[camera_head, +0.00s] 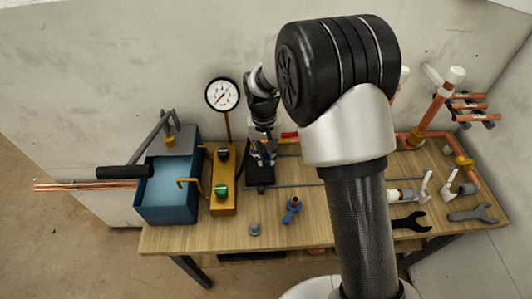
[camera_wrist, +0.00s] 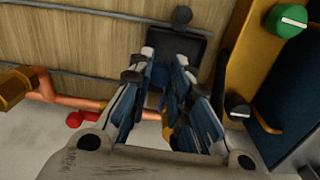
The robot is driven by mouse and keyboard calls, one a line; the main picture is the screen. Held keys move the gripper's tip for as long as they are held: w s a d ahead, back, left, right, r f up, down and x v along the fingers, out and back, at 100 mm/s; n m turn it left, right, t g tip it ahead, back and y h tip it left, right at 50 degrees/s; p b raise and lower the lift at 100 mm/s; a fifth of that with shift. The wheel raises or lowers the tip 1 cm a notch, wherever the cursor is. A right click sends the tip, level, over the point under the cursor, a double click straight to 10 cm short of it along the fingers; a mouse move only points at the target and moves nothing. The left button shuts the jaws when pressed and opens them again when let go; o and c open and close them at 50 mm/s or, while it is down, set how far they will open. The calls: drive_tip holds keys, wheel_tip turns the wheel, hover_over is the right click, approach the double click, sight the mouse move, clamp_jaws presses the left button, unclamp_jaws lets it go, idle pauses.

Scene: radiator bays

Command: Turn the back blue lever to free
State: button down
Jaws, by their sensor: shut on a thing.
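My gripper (camera_head: 262,152) is low over a dark base block (camera_head: 260,178) at the back of the bench. In the wrist view, my gripper (camera_wrist: 160,95) has its fingers drawn in around a small blue piece, which I take for the back blue lever (camera_wrist: 158,77). The fingers hide most of the lever, so its angle cannot be told. The dark plate (camera_wrist: 172,48) with a round black knob (camera_wrist: 182,16) lies just beyond the fingertips.
An orange box (camera_head: 222,205) with a green knob (camera_head: 221,191) and gauge (camera_head: 222,95) stands close left of my gripper, beside a blue water tank (camera_head: 168,212). Copper pipe (camera_wrist: 75,103) runs along the wall. Two wrenches (camera_head: 410,222) (camera_head: 475,213) lie right.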

drive_tip(key=shift+a+m, duration=0.15)
drive_tip(key=shift+m, duration=0.15)
drive_tip(key=shift+a+m+p, duration=0.7)
drive_tip(key=shift+a+m, duration=0.25)
drive_tip(key=shift+m, duration=0.9)
drive_tip(key=shift+a+m+p, duration=0.75)
drive_tip(key=shift+a+m, duration=0.25)
drive_tip(key=shift+m, duration=0.9)
drive_tip(key=shift+a+m+p, duration=0.7)
drive_tip(key=shift+a+m, duration=0.25)
drive_tip(key=shift+m, duration=0.9)
drive_tip(key=shift+a, duration=0.1)
drive_tip(key=c, duration=1.4)
unclamp_jaws()
drive_tip(key=shift+c, duration=0.2)
drive_tip(key=shift+r, duration=0.1)
